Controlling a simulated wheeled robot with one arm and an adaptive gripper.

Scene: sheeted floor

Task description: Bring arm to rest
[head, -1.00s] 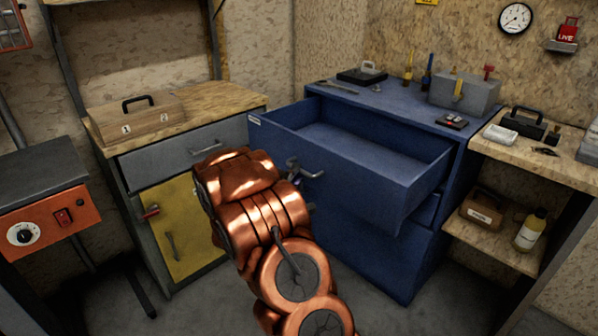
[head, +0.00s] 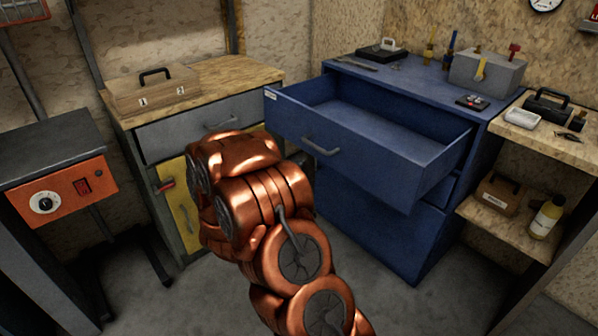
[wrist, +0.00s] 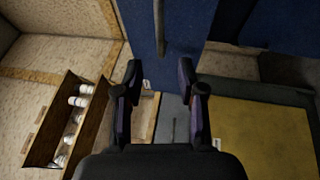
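My arm, in copper-coloured segments, rises from the bottom middle of the head view, folded in front of the cabinets. In that view my gripper is hidden behind the arm. In the wrist view my gripper (wrist: 161,90) has its two dark fingers spread apart, with nothing held between them. The blue drawer (head: 365,150) is pulled out of the blue cabinet (head: 375,235). Its handle (head: 320,146) is clear of my gripper. A blue surface (wrist: 178,25) shows beyond the fingertips in the wrist view.
A grey cabinet with a yellow door (head: 180,205) stands left, with a wooden box (head: 150,90) on top. An orange-fronted machine (head: 62,190) is at far left. A wooden bench (head: 550,135) with a lower shelf (head: 510,218) is right. Grey floor (head: 200,295) lies open below.

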